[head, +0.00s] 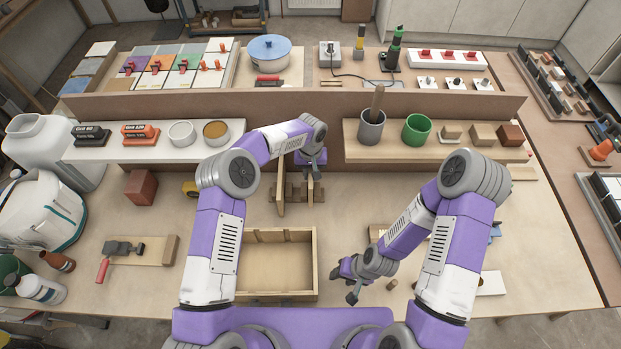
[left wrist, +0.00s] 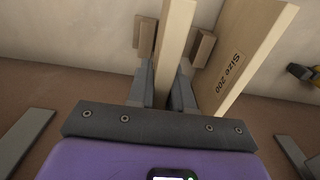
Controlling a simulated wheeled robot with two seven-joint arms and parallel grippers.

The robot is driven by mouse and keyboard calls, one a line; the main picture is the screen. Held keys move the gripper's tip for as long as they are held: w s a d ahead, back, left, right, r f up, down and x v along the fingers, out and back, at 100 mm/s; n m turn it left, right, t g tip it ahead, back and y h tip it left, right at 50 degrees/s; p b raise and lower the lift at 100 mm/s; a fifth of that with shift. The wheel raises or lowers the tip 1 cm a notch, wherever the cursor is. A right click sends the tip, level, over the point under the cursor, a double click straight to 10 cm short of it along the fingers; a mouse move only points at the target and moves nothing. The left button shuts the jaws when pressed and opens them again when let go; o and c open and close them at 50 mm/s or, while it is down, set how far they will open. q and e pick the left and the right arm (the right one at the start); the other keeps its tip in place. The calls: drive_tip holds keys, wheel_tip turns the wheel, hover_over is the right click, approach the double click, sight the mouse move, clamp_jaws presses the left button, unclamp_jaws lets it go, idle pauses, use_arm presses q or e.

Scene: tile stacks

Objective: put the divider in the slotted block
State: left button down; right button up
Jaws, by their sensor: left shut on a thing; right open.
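My left gripper (head: 309,172) is shut on a pale wooden strip (left wrist: 176,35), which looks like the divider, behind the open box. In the left wrist view the strip runs up between the fingers (left wrist: 163,88). Short brown wooden pieces (left wrist: 204,48) show on both sides of it; they may be parts of the slotted block. I cannot tell whether the strip sits in a slot. A pale board marked "Size 200" (left wrist: 238,62) stands beside it, and shows on edge in the head view (head: 281,192). My right gripper (head: 344,284) is open and empty, right of the box.
An open wooden box (head: 310,262) stands at the front middle. A red-brown block (head: 141,187) and yellow tape measure (head: 189,188) lie left.

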use_arm(q)
drive_tip(key=shift+w+f, duration=0.1)
drive_tip(key=shift+f, duration=1.7)
drive_tip(key=shift+f, duration=0.2)
drive_tip(key=c, duration=1)
unclamp_jaws()
drive_tip(key=shift+r, duration=0.1)
wheel_tip(320, 180, up, 12)
drive_tip(key=shift+r, duration=0.1)
drive_tip(key=shift+r, duration=0.1)
